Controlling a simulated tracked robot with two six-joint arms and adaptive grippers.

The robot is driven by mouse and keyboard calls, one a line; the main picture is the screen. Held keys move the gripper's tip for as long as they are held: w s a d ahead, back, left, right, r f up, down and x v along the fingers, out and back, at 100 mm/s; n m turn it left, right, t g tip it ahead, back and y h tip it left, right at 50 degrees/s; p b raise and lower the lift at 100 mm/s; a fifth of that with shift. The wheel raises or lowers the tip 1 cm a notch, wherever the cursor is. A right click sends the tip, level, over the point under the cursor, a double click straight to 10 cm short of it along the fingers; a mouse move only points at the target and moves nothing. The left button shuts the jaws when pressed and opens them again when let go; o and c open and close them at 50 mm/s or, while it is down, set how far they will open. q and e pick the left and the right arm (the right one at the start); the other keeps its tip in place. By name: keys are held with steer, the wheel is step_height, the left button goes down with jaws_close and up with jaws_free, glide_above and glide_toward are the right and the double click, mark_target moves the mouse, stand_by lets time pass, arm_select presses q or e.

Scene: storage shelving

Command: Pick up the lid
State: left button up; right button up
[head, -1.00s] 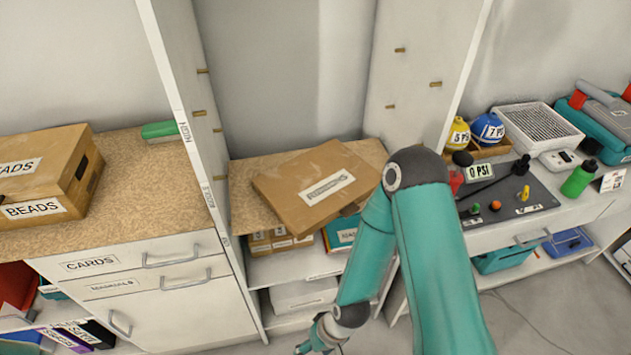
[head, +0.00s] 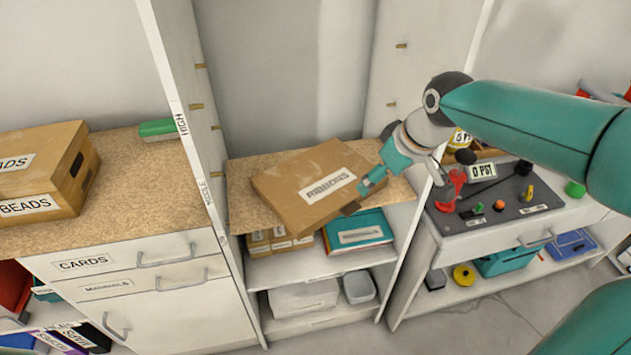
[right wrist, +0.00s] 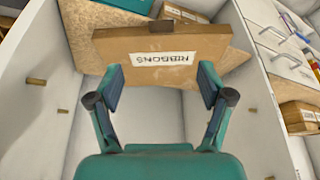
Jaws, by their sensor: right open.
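The lid (head: 312,187) is a flat brown cardboard piece labelled RIBBONS. It lies askew on the chipboard shelf between the white uprights, its front edge overhanging the shelf. My right gripper (head: 370,182) is at the lid's right side in the head view. In the right wrist view its open fingers (right wrist: 160,82) stand on either side of the label on the lid (right wrist: 160,48), with nothing held between them. I cannot tell whether a finger touches the lid. My left gripper is not in view.
White uprights (head: 180,125) stand on both sides of the shelf bay. Small boxes (head: 268,241) and a teal folder (head: 357,232) are on the shelf below. A BEADS box (head: 40,180) is at left. A dark panel (head: 490,195) with knobs is at right.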

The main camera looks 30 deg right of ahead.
mark_target(352, 209)
steer(key=x, duration=1.5)
steer(key=shift+a+f+p, duration=0.1)
steer(key=shift+f+p, duration=0.25)
steer(key=c, duration=1.3)
steer(key=shift+r, duration=0.2)
